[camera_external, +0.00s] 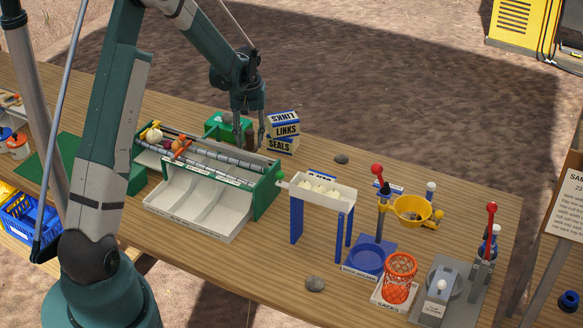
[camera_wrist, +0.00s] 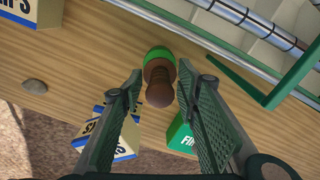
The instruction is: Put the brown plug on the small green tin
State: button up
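The brown plug (camera_wrist: 160,92) has a rounded knob and shows between my fingers in the wrist view. The small green tin (camera_wrist: 158,54) is directly behind it, its green rim around the plug's wider brown part. The plug looks upright on the tin; I cannot tell how firmly it sits. My gripper (camera_wrist: 159,72) is open, one finger on each side of the plug, with visible gaps. In the external view my gripper (camera_external: 250,143) points down behind the green-ended sorter, and the plug (camera_external: 250,139) shows as a dark brown shape between the fingers; the tin is hidden there.
The sorter (camera_external: 205,190) with rollers and white bins stands just in front. A green box (camera_external: 225,124) is to the left, and labelled LINKS and SEALS boxes (camera_external: 284,131) are stacked at right. A stone (camera_external: 341,159) lies farther right. A white tray stand (camera_external: 318,192) is front right.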

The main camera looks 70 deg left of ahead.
jog(key=shift+r, duration=0.2)
notch_tip(320, 180, up, 12)
jog(key=shift+f, duration=0.1)
dwell(0.6)
dwell(0.6)
dwell(0.3)
jog(key=shift+w+d, duration=0.1)
jog(key=shift+d, duration=0.05)
jog(key=w+d+r+m+t, duration=0.15)
jog(key=d+r, duration=0.35)
jog(key=d, duration=0.6)
jog(key=w+d+r+m+y, duration=0.1)
jog(key=d+r+m, duration=0.2)
jog(key=d+r, duration=0.5)
jog(key=w+d+r+m+t, duration=0.1)
jog(key=w+d+r+m, duration=0.15)
jog(key=d, duration=1.05)
jog(key=s+d+m+t, duration=0.1)
jog(key=s+d, duration=0.4)
jog(key=d, duration=0.5)
jog(key=s+d+r+m+t, duration=0.1)
jog(key=s+d, duration=0.4)
jog(key=d, duration=0.5)
jog(key=s+d+r+m+t+h, duration=0.1)
jog(key=s+d+m, duration=0.3)
jog(key=d, duration=0.6)
jog(key=shift+s+d+r+m+t, duration=0.15)
jog(key=shift+s+m+t, duration=0.15)
jog(key=shift+s+t, duration=0.7)
